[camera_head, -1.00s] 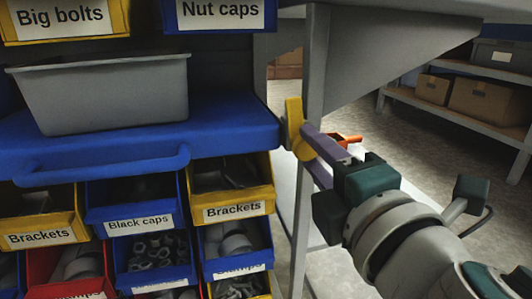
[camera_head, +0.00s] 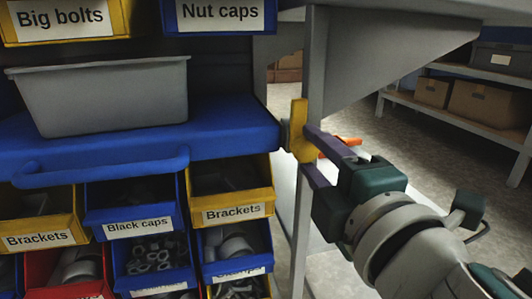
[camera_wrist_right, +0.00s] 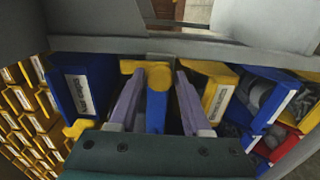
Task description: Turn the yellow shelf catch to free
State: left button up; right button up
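The yellow shelf catch (camera_head: 299,130) sits at the right end of the blue shelf, against the grey upright, with its long plate standing nearly vertical. My right gripper (camera_head: 304,148) reaches it from the right, its two purple-grey fingers at the catch. In the right wrist view, the catch's yellow knob (camera_wrist_right: 158,77) lies between the fingertips (camera_wrist_right: 158,82). The fingers are apart, with a narrow gap visible on the right side; contact on the left side is unclear. My left gripper is not in view.
The blue shelf (camera_head: 230,128) carries a grey bin (camera_head: 110,95). Labelled bins, such as the yellow Brackets bin (camera_head: 234,213), hang below it. The grey upright (camera_head: 316,60) stands close behind the fingers. Shelving with cardboard boxes (camera_head: 487,104) stands farther back at right, across open floor.

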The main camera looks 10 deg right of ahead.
jog(key=o, duration=0.3)
jog(key=shift+s, duration=0.5)
jog(key=s, duration=0.9)
jog(key=shift+d+b, duration=0.2)
jog(key=shift+b, duration=0.25)
jog(key=shift+r, duration=0.1)
